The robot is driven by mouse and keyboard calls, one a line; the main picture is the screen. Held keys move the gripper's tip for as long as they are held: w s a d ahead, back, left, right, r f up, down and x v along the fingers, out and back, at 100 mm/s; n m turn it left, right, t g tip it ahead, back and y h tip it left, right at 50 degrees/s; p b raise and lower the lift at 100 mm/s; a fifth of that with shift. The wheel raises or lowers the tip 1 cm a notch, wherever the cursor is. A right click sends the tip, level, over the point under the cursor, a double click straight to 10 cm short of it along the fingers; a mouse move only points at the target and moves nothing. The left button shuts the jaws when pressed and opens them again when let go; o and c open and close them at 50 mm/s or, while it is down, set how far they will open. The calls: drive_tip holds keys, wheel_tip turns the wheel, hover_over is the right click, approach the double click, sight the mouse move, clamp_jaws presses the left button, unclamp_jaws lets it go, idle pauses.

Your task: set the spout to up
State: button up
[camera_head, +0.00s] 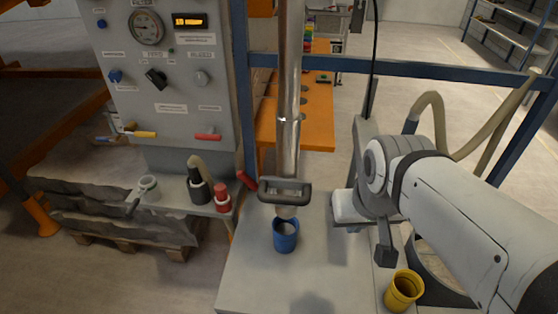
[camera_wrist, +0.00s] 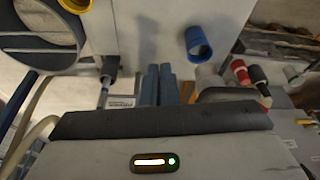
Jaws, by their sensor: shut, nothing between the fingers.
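A shiny vertical pipe (camera_head: 288,125) hangs in the middle of the head view. A dark handle (camera_head: 284,190) crosses it low down. I take its lower end (camera_head: 286,212) as the spout; it points down just above a blue cup (camera_head: 286,236), and I cannot tell whether it enters the rim. The blue cup also shows in the wrist view (camera_wrist: 197,45). My gripper (camera_wrist: 159,70) is shut and empty, its two blue-grey fingers side by side. It is to the right of the handle in the head view and apart from it; its fingertips are hard to make out there.
A yellow cup (camera_head: 403,290) stands at the front right beside a round tray. A control panel (camera_head: 172,65) with knobs and levers stands at left. Red and black fittings (camera_head: 199,186) sit below it. A blue frame bar (camera_head: 430,70) crosses behind.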

sight(285, 197)
drive_tip(key=shift+o, duration=0.8)
drive_tip(key=shift+w+a, duration=0.1)
drive_tip(key=shift+a, duration=0.05)
drive_tip(key=o, duration=0.6)
drive_tip(key=w+a+r+n+g+h+b, duration=0.1)
drive_tip(key=w+a+n+g+b, duration=0.1)
drive_tip(key=w+a+n+b, duration=0.2)
drive_tip(key=w+a+n, duration=0.2)
drive_tip(key=n, duration=0.2)
drive_tip(key=shift+r+n+h+b, duration=0.2)
drive_tip(key=shift+n+h+b, duration=0.1)
drive_tip(key=shift+h+b, duration=0.1)
drive_tip(key=shift+o, duration=0.4)
drive_tip(key=w+a+r+n+h+b, duration=0.2)
drive_tip(key=w+a+n+b, duration=0.1)
drive_tip(key=a+n, duration=0.4)
drive_tip(key=a, duration=0.2)
drive_tip(key=shift+w+a+h, duration=0.25)
drive_tip(key=shift+a+h, duration=0.05)
drive_tip(key=shift+h, duration=0.1)
drive_tip(key=x, duration=0.7)
drive_tip(key=shift+d+f, duration=0.1)
drive_tip(key=shift+d, duration=0.1)
clamp_jaws()
